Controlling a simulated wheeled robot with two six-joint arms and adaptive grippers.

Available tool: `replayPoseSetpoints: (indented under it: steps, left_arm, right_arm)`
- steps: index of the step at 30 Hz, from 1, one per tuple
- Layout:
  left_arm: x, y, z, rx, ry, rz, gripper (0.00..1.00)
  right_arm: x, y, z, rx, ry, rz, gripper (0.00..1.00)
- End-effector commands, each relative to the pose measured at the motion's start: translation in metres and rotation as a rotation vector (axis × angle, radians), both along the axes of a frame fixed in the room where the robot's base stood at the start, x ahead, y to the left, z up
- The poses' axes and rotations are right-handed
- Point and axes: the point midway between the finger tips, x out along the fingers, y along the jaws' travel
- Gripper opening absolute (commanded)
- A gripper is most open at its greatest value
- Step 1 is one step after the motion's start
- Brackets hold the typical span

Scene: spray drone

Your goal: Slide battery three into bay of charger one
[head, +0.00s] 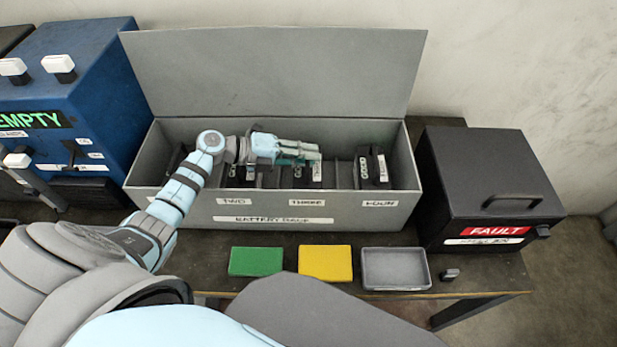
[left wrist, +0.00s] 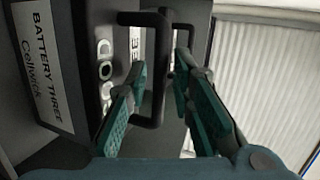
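Battery three (left wrist: 95,70), a dark block with a white name label and a black handle (left wrist: 160,70), fills the left of the left wrist view. In the head view it is partly visible (head: 316,173) in the slot marked THREE of the grey battery box (head: 274,208). My left gripper (head: 312,153) is over that slot. Its teal fingers also show in the left wrist view (left wrist: 160,85). They are spread apart with the handle between them, and contact is not clear. A blue cabinet (head: 75,85) with a green EMPTY display stands at the left; its charger number is not readable. My right gripper is out of view.
The box's raised lid (head: 275,72) stands behind it. Another battery (head: 372,167) sits in slot four. A black FAULT box (head: 490,185) stands at the right. A green block (head: 257,262), yellow block (head: 325,263) and grey tray (head: 396,252) lie in front.

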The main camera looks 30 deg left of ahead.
Motion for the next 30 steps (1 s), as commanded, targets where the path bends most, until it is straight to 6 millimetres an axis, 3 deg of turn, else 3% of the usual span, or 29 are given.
replayPoseSetpoints:
  steps: [7,12,30]
  left_arm:
    - [0.0033,-0.0045,-0.0028,0.001,0.000,0.000,0.22]
    - [0.0031,-0.0044,-0.0027,0.001,0.000,0.000,0.00]
    - [0.0032,-0.0044,0.0008,-0.002,0.000,-0.001,0.00]
  right_arm:
    - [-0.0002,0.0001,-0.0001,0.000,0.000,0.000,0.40]
    - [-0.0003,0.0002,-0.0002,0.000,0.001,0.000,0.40]
    - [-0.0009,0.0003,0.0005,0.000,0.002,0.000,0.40]
